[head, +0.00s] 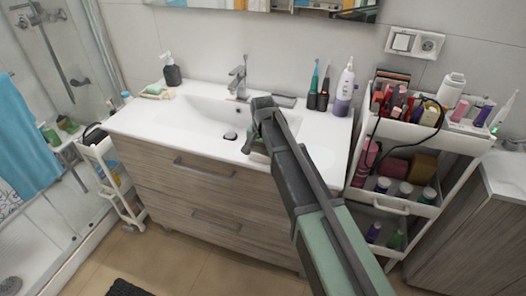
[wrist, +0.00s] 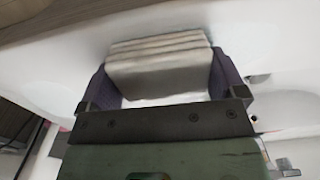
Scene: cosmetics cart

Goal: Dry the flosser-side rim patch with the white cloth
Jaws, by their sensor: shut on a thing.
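My gripper (wrist: 160,82) is shut on the folded white cloth (wrist: 158,62), which shows in the wrist view as a stack of pale layers between the two dark fingers. The cloth is at or just over a white surface; I cannot tell whether it touches. In the head view my gripper (head: 257,150) is low over the front rim of the white sink (head: 180,121), right of the drain, and my arm hides the cloth. The white and purple flosser (head: 345,88) stands at the back right of the counter. No wet patch can be made out on the rim.
A faucet (head: 240,76) stands behind the basin, with toothbrushes (head: 313,90) right of it. A soap dispenser (head: 172,70) is at the back left. A loaded cosmetics cart (head: 440,135) stands close on the right. The counter's left part is mostly clear.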

